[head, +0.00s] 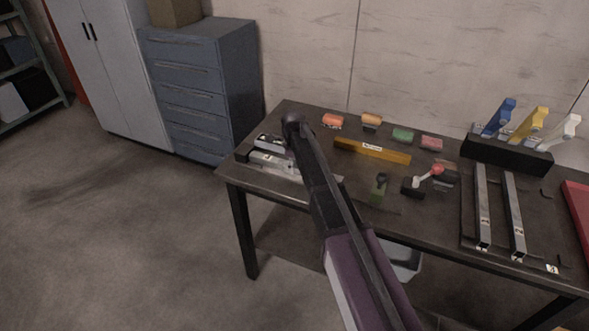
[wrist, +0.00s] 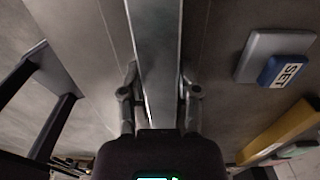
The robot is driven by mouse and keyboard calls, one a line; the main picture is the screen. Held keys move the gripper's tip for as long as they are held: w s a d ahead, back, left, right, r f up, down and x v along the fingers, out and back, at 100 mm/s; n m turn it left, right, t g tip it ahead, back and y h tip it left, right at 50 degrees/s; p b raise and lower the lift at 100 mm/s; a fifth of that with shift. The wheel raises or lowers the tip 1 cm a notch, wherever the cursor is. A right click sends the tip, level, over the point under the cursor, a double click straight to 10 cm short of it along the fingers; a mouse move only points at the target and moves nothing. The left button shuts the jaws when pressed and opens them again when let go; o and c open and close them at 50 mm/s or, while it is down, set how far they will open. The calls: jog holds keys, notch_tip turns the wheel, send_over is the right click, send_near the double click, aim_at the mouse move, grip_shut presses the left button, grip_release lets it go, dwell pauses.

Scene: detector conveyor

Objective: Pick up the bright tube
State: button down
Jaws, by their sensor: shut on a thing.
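The bright tube (wrist: 157,40) is a long, smooth silver bar that runs up the middle of the wrist view. My gripper (wrist: 157,78) has one finger on each side of it and is shut on it. In the head view a pale silver bar (head: 272,165) shows at the left end of the dark table, beside and partly behind my arm. My fingers are hard to make out there. I cannot tell whether the tube touches the tabletop.
On the table (head: 400,225) are a labelled yellow bar (head: 372,150), small coloured blocks (head: 403,135), a red-knobbed lever (head: 428,174), two silver rails (head: 483,210) and a black rack (head: 500,156) of coloured handles. A blue SET block (wrist: 284,72) lies right of the tube.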

jog(key=shift+r, duration=0.15)
dwell(0.3)
notch_tip(320, 180, up, 28)
jog(key=p, duration=2.8)
jog(key=shift+f, duration=0.2)
notch_tip(320, 180, down, 10)
jog(key=b, duration=1)
jog(key=shift+f, duration=0.15)
jog(key=shift+s, duration=0.1)
